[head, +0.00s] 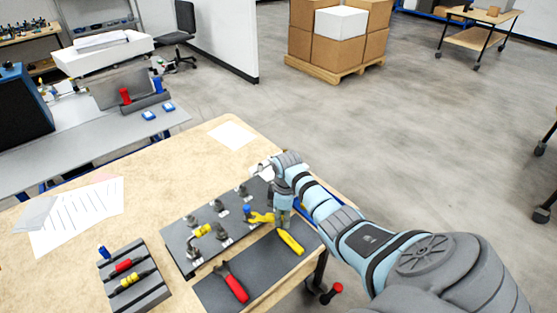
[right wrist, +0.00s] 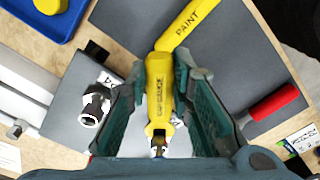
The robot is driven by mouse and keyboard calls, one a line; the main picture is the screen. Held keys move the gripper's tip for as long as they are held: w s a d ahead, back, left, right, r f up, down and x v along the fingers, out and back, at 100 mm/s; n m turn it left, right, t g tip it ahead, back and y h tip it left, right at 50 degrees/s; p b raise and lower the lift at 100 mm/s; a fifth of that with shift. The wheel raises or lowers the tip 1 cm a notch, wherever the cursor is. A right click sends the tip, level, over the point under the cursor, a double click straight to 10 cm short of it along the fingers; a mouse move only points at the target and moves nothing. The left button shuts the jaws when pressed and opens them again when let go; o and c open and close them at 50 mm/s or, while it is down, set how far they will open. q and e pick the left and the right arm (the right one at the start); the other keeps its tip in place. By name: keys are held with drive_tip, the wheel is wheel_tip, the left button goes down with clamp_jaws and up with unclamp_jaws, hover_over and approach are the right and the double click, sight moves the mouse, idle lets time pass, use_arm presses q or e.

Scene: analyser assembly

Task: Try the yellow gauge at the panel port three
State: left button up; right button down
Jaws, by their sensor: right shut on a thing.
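The yellow gauge (right wrist: 158,92) is between the two fingers of my right gripper (right wrist: 160,68), which is shut on it in the right wrist view. A metal fitting shows at the gauge's lower end; I cannot tell whether it is seated on a port. In the head view my right gripper (head: 280,210) is low over the right part of the grey port panel (head: 183,238), with yellow (head: 262,217) showing beside it. Several metal ports stand on the panel. One metal port (right wrist: 95,104) is left of the fingers in the wrist view. My left gripper is not in view.
A yellow paint marker (head: 290,241) and a red-handled tool (head: 232,284) lie on a dark mat (head: 262,268) in front of the panel. A grey rack (head: 150,292) with blue, red and yellow pieces stands left. Papers (head: 80,212) lie on the table's far left. The middle left tabletop is clear.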

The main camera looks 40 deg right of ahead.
drive_tip(key=shift+s+d+r+p, duration=0.1)
drive_tip(key=shift+s+d+p, duration=0.1)
drive_tip(key=shift+p, duration=0.15)
drive_tip(key=s+d+r+p, duration=0.2)
drive_tip(key=s+r, duration=0.1)
drive_tip(key=r, duration=0.7)
drive_tip(key=shift+s+d, duration=0.2)
drive_tip(key=shift+d, duration=0.2)
